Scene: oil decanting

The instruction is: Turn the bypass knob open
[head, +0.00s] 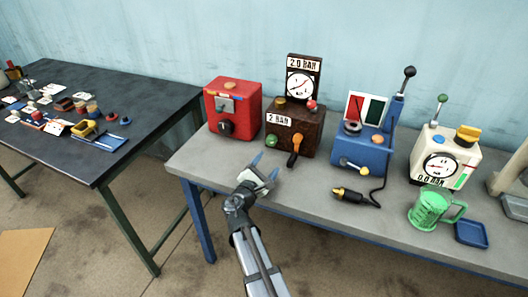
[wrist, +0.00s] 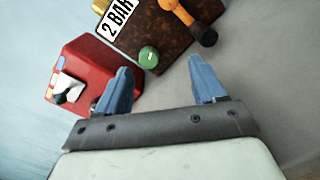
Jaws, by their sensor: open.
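No label reading "bypass" is legible, so I cannot tell which knob bears that name. The dark brown box (head: 312,133) carries a "2 BAR" plate (head: 279,120), an orange handle with a black end (head: 295,147), a green button (head: 271,140) and a red knob (head: 311,104). The red box (head: 246,103) to its left has a black knob (head: 226,127) and a grey switch (head: 226,104). My gripper (head: 265,167) is open and empty, in front of both boxes. In the wrist view, the green button (wrist: 148,57) and orange handle (wrist: 182,12) appear beyond the blue fingers (wrist: 160,75).
A blue machine (head: 366,152) with a tall lever and a cream machine (head: 455,150) with a gauge stand to the right. A black-and-yellow plug on a cable (head: 356,198), a green mug (head: 429,211) and a blue tray (head: 471,233) occupy the front right. The bench front left is clear.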

